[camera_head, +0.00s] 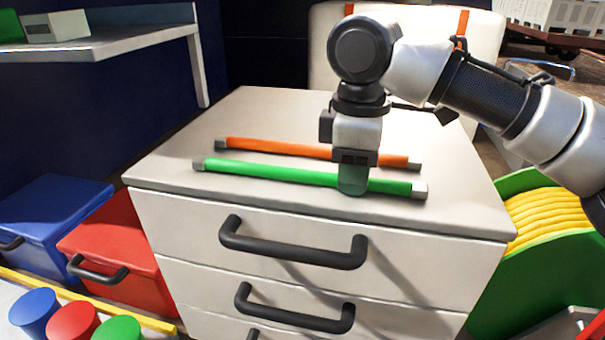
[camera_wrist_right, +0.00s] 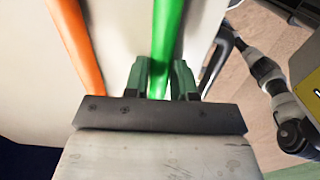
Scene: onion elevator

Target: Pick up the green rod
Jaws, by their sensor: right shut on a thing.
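The green rod (camera_head: 270,172) with grey ends lies along the front of the white drawer cabinet's top (camera_head: 250,118). It also shows in the right wrist view (camera_wrist_right: 166,45). My right gripper (camera_head: 353,182) points straight down over the rod, right of its middle. Its two fingers (camera_wrist_right: 161,85) are shut on the green rod, one on each side. The rod appears to be at the level of the cabinet top; I cannot tell whether it is lifted. My left gripper is not in view.
An orange rod (camera_head: 275,147) lies just behind the green one, nearly parallel. The cabinet has black drawer handles (camera_head: 292,249). Blue (camera_head: 55,212) and red (camera_head: 112,240) boxes stand at the left. A green reel with yellow hose (camera_head: 545,222) stands at the right.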

